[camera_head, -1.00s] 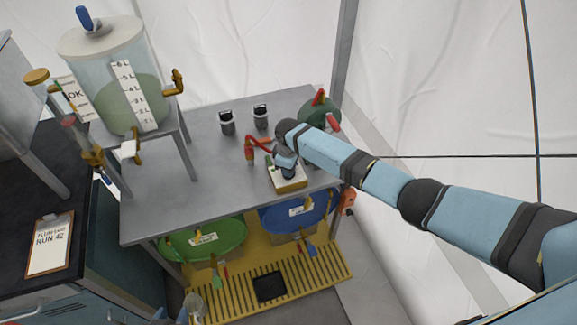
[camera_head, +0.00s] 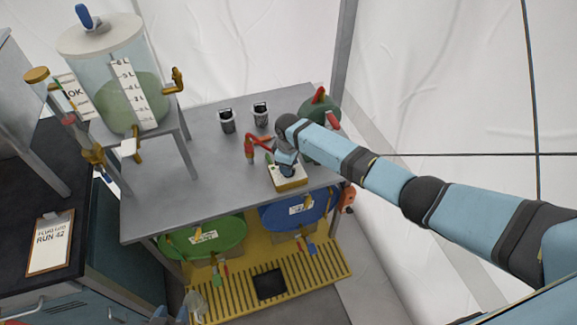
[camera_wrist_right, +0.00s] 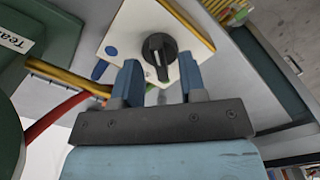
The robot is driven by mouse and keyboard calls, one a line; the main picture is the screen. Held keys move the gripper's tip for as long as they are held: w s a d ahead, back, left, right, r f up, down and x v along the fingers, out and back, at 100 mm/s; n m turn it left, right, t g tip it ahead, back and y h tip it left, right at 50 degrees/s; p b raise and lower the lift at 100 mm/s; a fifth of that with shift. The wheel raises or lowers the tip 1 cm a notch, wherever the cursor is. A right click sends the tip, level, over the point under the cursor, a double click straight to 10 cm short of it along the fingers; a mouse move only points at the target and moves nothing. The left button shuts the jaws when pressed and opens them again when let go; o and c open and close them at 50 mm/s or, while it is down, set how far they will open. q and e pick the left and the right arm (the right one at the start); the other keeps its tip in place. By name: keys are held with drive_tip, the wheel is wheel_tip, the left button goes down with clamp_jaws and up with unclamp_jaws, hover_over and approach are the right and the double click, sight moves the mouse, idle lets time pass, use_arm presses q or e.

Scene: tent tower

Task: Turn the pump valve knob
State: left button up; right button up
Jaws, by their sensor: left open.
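The pump valve knob (camera_wrist_right: 160,54) is black and round with a raised grip bar and a pale pointer mark. It sits on the white top of a yellow-sided box (camera_wrist_right: 128,24), which stands near the front edge of the grey table (camera_head: 215,180). In the head view the box (camera_head: 290,181) shows under my right gripper (camera_head: 287,168), which hides the knob. In the right wrist view my right gripper (camera_wrist_right: 160,70) is open, with its blue fingertips on either side of the knob's near part. My left gripper (camera_head: 172,316) is barely visible at the bottom edge, open.
A red-handled fitting (camera_head: 250,149) stands left of the box. Two small dark-and-white cups (camera_head: 227,122) stand behind it. A green tank (camera_head: 320,112) is at the back right. A large clear tank (camera_head: 135,95) stands on the left. Green and blue drums sit below the table.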

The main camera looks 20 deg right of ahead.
wheel_tip(320, 180, up, 13)
idle(0.3)
drive_tip(key=shift+f, duration=0.15)
drive_tip(key=s+a+f+m+t+y+p, duration=0.1)
drive_tip(key=s+a+f+t+y, duration=0.15)
drive_tip(key=s+f, duration=0.45)
drive_tip(key=s+a+f+m+t+y+p, duration=0.15)
drive_tip(key=s+a+f, duration=0.3)
drive_tip(key=s, duration=0.45)
drive_tip(key=s+d+r+m+t+p, duration=0.1)
drive_tip(key=s+d+r+m+t, duration=0.1)
drive_tip(key=s, duration=0.7)
drive_tip(key=s+d+r+m+t, duration=0.2)
drive_tip(key=s+d+t, duration=0.3)
drive_tip(key=s, duration=0.5)
drive_tip(key=shift+d+m+h+p, duration=0.25)
drive_tip(key=shift+m+h+p, duration=0.1)
drive_tip(key=shift+m+h, duration=0.1)
drive_tip(key=shift+o, duration=0.4)
